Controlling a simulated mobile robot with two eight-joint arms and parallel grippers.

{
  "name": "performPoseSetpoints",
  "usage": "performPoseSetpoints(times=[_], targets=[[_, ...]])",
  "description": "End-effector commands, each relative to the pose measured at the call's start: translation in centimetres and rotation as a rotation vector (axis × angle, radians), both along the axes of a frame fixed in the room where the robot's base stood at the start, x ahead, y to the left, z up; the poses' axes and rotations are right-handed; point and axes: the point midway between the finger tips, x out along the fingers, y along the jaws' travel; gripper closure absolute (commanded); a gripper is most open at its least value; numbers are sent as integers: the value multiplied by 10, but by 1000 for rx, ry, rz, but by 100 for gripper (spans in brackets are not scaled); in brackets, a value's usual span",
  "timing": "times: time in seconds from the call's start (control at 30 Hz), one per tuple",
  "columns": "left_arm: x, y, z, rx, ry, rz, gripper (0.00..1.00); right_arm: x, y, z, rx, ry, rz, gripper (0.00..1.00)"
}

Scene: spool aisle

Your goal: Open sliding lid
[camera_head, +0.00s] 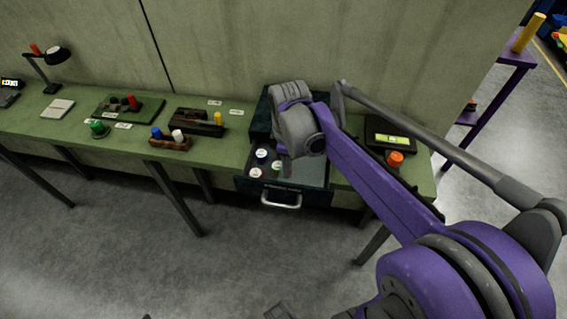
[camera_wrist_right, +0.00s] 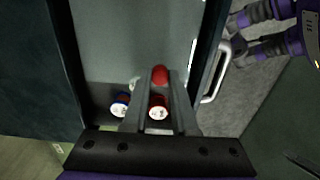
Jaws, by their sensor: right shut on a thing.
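I see no sliding lid as such. A dark green drawer (camera_head: 318,197) with a silver handle (camera_head: 281,201) stands pulled out from a cabinet on the bench. The handle also shows in the wrist view (camera_wrist_right: 216,72). Several white-topped spools sit in the drawer, among them a blue-rimmed one (camera_wrist_right: 120,105). My right gripper (camera_wrist_right: 160,72) reaches down into the drawer and is shut on a red spool (camera_wrist_right: 159,76).
The green bench (camera_head: 232,150) runs along the wall. Left of the drawer are a brown spool rack (camera_head: 170,144), a dark tray and a lamp (camera_head: 58,56). Right are a lit display (camera_head: 391,138) and an orange-capped item (camera_head: 395,159). The floor in front is clear.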

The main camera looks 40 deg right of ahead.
Motion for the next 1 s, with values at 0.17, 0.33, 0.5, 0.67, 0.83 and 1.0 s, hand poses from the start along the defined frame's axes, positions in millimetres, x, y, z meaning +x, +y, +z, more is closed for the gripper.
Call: performPoseSetpoints(times=[0.17,0.33,0.5,0.67,0.83,1.0], targets=[[0,0,0,0,0,0,50,0,0,0,0,1,0,47],[0,0,0,0,0,0,50,0,0,0,1,1,0,43],[0,0,0,0,0,0,50,0,0,1,1,1,0,43],[0,0,3,0,-1,0,50,0,0,19,1,1,-1,43],[1,0,8,0,-3,0,50,0,0,54,0,0,-1,43],[2,0,11,0,-4,0,50,0,0,86,1,1,-1,43]])
